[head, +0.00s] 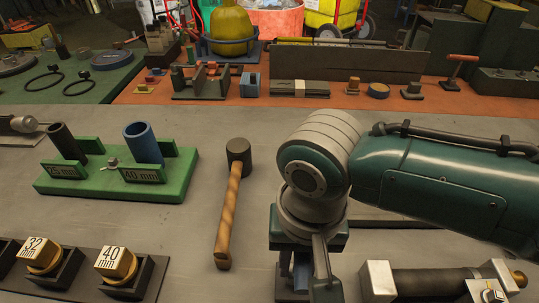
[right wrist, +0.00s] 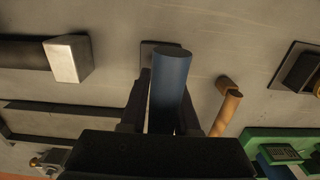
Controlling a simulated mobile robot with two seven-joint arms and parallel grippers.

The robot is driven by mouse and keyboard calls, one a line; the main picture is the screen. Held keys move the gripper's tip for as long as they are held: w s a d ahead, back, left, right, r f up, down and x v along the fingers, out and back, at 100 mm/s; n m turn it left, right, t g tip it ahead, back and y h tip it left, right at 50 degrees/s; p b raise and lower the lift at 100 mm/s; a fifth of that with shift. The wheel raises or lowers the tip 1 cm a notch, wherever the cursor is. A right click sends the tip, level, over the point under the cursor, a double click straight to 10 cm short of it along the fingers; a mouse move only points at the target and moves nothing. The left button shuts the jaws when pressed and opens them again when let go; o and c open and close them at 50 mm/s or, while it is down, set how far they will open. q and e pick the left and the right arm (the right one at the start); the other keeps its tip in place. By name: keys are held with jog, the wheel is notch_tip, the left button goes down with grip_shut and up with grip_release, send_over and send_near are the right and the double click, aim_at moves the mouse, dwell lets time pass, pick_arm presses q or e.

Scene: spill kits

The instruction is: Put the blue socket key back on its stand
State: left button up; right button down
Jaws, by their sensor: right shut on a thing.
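My right gripper (head: 302,282) points down over the grey bench, right of the mallet. It is shut on a blue cylinder, the blue socket key (right wrist: 171,85), seen between its dark fingers in the right wrist view; in the head view only a strip of blue shows. A small dark plate (right wrist: 147,50) lies behind the key's end; I cannot tell whether they touch. A green stand (head: 115,195), labelled 25 mm and 40 mm, stands at left, holding a dark tube (head: 66,143) and another blue tube (head: 143,142). My left gripper is out of view.
A wooden-handled mallet (head: 228,205) lies between the green stand and my right gripper. Labelled 32 mm (head: 39,254) and 40 mm (head: 117,263) pieces sit in dark holders at front left. A dark cylinder with pale end blocks (head: 380,280) lies at front right.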

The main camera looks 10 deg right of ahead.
aim_at(298, 262)
jog(key=shift+f+b, duration=0.35)
jog(key=shift+f, duration=0.2)
jog(key=c, duration=0.6)
grip_release()
jog(key=shift+o, duration=0.2)
notch_tip(298, 262, up, 9)
jog(key=p, duration=0.2)
jog(key=shift+f+p, duration=0.1)
jog(key=shift+p, duration=0.25)
jog(key=shift+r, duration=0.55)
